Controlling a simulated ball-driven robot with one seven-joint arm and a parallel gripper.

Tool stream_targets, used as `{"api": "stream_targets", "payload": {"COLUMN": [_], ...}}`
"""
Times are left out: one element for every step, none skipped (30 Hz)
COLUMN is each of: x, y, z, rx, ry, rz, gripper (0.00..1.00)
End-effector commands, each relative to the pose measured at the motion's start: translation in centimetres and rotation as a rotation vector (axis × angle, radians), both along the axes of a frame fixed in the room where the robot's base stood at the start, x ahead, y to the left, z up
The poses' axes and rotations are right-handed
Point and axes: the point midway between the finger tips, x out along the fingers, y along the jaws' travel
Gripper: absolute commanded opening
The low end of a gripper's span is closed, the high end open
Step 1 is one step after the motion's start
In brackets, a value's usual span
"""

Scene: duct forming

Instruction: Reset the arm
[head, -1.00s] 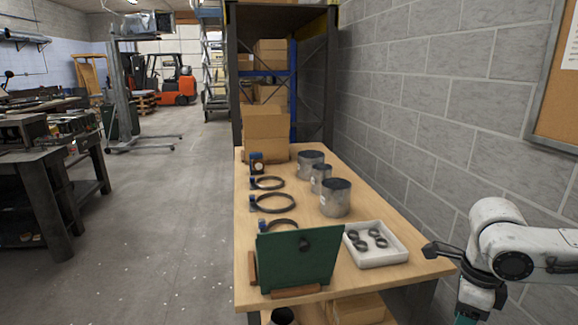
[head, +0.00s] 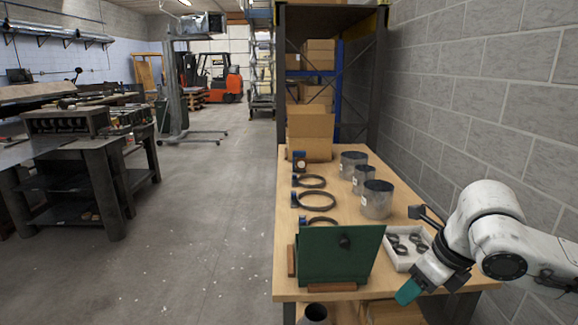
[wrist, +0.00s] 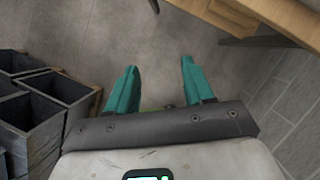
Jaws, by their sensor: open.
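My gripper (wrist: 158,70) is open and empty in the wrist view, with its two teal fingers apart and bare grey floor between and beyond them. In the head view, my gripper (head: 408,292) is at the lower right, near the front edge of the wooden table (head: 262,290), with a teal finger pointing down and left. It appears in front of the right part of the white tray (head: 400,262), which holds several dark rings. I cannot tell its height over the table from this view.
A green panel (head: 335,254) stands at the table's front, with several dark clamp rings (head: 318,200) and metal duct pieces (head: 377,200) behind. A block wall (head: 480,110) bounds the right. Dark open bins (wrist: 40,110) show in the wrist view.

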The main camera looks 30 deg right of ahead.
Motion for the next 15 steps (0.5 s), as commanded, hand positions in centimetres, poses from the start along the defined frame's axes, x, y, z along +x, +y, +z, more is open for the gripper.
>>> {"api": "stream_targets", "payload": {"x": [2.3, 3.6, 5.2, 6.4, 7.4, 8.6, 9.5, 10.2, 11.0, 11.6, 12.1, 12.6, 13.0, 13.3, 13.6], "y": [2.1, 3.2, 4.7, 5.8, 6.8, 8.1, 9.1, 10.0, 11.1, 11.9, 12.6, 13.5, 14.1, 14.7, 15.4], "z": [1.0, 1.7, 2.7, 3.5, 4.2, 5.1, 5.8, 6.3, 6.9, 7.3, 7.7, 8.0, 8.1, 8.1, 7.9], "rx": [0.047, 0.078, 0.126, 0.166, 0.208, 0.271, 0.320, 0.372, 0.442, 0.497, 0.552, 0.628, 0.684, 0.740, 0.814], "ry": [-0.059, -0.096, -0.144, -0.178, -0.209, -0.246, -0.270, -0.290, -0.310, -0.322, -0.330, -0.335, -0.334, -0.330, -0.318], "rz": [-0.026, -0.053, -0.092, -0.128, -0.164, -0.215, -0.255, -0.295, -0.354, -0.399, -0.445, -0.509, -0.560, -0.613, -0.684], "gripper": [0.52, 0.52, 0.52, 0.52, 0.52, 0.52, 0.52, 0.52, 0.52, 0.52, 0.52, 0.52, 0.52, 0.52, 0.52]}}
